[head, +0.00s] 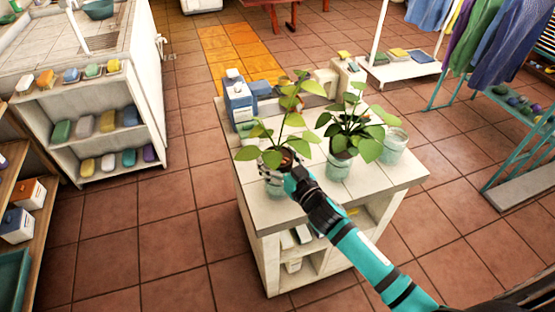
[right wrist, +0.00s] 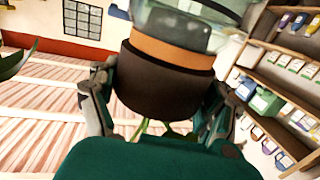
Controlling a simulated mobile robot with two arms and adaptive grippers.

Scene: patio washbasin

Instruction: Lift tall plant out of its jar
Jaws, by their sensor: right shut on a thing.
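The tall plant (head: 287,120) has a thin upright stem with broad green leaves. It stands over the left pale-teal jar (head: 275,186) on the white table. My right gripper (head: 290,170) reaches in from the lower right, beside the plant's base. In the right wrist view, my right gripper (right wrist: 158,100) is shut on the dark brown pot (right wrist: 165,88), one finger on each side. A terracotta-coloured band (right wrist: 170,52) and the clear glass jar (right wrist: 205,8) show beyond the pot. I cannot tell how deep the pot sits in the jar. My left gripper is not in view.
A bushier plant (head: 350,130) stands in a second jar (head: 338,167) just to the right. A third jar (head: 393,148) is at the table's right. The table's (head: 400,173) front right top is clear.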

